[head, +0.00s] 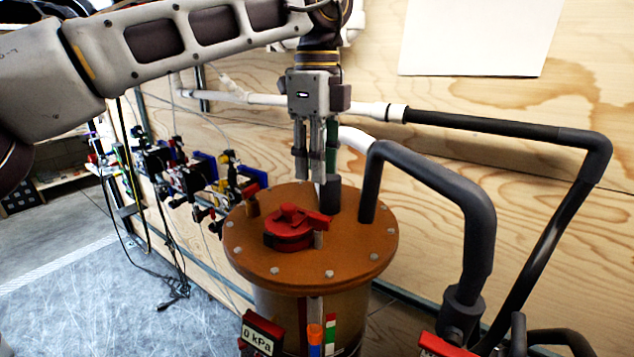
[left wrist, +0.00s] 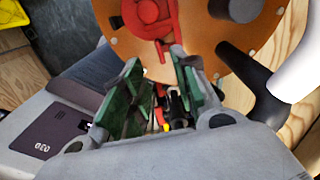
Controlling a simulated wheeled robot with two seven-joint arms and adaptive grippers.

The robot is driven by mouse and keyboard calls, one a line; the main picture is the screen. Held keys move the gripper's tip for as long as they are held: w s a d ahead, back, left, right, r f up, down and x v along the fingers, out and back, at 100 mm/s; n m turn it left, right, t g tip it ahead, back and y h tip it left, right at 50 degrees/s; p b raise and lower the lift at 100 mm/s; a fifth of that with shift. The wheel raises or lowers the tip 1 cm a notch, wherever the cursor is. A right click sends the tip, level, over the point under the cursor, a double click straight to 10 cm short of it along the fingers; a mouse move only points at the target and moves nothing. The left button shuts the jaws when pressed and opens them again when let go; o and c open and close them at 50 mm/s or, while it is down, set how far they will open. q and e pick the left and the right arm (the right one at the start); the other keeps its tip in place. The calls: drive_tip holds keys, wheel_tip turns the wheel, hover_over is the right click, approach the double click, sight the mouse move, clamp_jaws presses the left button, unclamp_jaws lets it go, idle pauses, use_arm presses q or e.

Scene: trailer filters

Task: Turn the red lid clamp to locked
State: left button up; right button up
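The red lid clamp (head: 288,226) sits on top of the round orange-brown lid (head: 350,258), with an arm of it pointing right. In the left wrist view the red clamp (left wrist: 152,18) is at the top, just beyond the fingertips. My left gripper (head: 316,176) points down over the far part of the lid, behind the clamp in the head view. It also shows in the left wrist view (left wrist: 155,65), with its green-padded fingers apart and nothing between them. I cannot tell whether its tips touch the lid. My right gripper is in neither view.
A thick grey pipe (head: 440,180) bends up from the lid's right side. A short dark stub (head: 330,193) stands near the left fingertips. A gauge reading 0 kPa (head: 259,337) is at the front. A plywood wall (head: 480,110) is behind; valves and hoses (head: 195,175) hang left.

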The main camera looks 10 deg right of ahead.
use_arm(q)
drive_tip(key=shift+r, duration=1)
